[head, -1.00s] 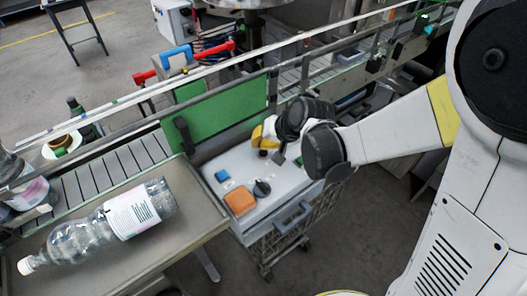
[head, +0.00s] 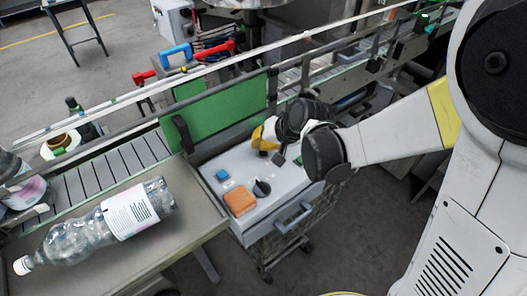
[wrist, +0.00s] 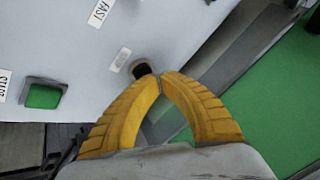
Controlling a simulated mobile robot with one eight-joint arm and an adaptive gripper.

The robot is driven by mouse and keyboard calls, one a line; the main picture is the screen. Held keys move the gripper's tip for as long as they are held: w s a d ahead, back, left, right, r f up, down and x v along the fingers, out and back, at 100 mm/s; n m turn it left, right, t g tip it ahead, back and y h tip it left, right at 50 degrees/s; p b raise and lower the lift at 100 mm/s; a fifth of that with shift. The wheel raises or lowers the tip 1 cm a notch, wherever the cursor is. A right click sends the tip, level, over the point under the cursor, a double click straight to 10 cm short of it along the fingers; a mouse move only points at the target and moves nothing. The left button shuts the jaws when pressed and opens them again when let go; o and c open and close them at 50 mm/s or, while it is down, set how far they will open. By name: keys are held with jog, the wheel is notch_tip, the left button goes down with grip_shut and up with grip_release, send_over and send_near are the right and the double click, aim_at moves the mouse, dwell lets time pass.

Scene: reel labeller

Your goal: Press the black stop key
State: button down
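In the wrist view a small round black key (wrist: 141,69) sits on the pale grey panel (wrist: 190,30), beside a small label too blurred to read. My gripper (wrist: 161,75) has its two yellow fingers drawn together, tips meeting, with nothing between them. The tips are just right of the black key in the picture; I cannot tell whether they touch it. In the head view my gripper (head: 263,147) is low over the far part of the panel (head: 248,170), and I cannot make out the black key there.
A green key (wrist: 43,95) with a START label is on the panel. The head view shows a blue key (head: 222,175), a black knob (head: 262,187) and an orange block (head: 239,201) on it. A green board (head: 225,112) stands behind. A bottle (head: 105,222) lies on the left.

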jog(key=shift+f+b, duration=0.45)
jog(key=shift+b, duration=0.05)
dwell(0.4)
jog(key=shift+r, duration=0.1)
jog(key=shift+r+p, duration=0.7)
jog(key=shift+r, duration=0.1)
jog(key=shift+r+p, duration=1.85)
jog(key=shift+r, duration=0.65)
